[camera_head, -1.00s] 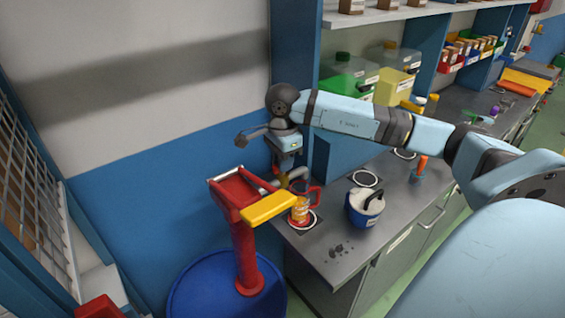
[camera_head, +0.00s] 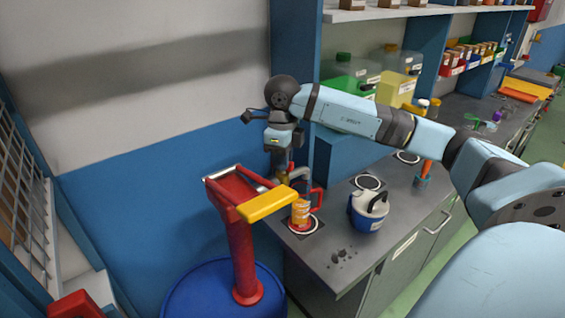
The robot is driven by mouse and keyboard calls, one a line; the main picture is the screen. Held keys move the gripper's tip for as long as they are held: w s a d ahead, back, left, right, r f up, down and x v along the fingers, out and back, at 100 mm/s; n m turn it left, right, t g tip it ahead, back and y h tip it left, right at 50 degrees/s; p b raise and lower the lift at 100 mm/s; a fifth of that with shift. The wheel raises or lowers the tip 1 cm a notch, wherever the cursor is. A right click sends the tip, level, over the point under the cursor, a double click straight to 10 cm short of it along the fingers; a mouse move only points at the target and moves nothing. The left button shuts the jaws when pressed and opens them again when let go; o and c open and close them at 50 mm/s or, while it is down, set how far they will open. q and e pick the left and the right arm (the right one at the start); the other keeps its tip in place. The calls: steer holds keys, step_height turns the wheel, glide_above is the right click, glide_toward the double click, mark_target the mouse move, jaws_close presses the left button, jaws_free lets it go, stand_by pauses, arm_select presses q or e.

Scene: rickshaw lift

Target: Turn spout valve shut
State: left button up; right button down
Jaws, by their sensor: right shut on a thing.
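My right arm comes in from the right, and its gripper (camera_head: 281,170) points down at the spout behind the counter's left end. The jaws are shut on the spout valve, which is mostly hidden by the gripper and the red pump. The grey spout (camera_head: 299,183) shows just right of the fingers. My left gripper is not in view.
A red pump (camera_head: 240,250) with a yellow handle (camera_head: 266,203) stands on a blue drum (camera_head: 195,294), close left of the mug. Shelves with bins rise behind.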

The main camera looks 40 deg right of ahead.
steer(key=m+b, duration=0.1)
steer(key=m, duration=0.2)
steer(key=shift+m, duration=1.5)
steer(key=c, duration=1.1)
jaws_free()
step_height(320, 180, up, 9)
steer(key=shift+b, duration=0.55)
steer(key=shift+r+p, duration=0.75)
steer(key=shift+r, duration=1.75)
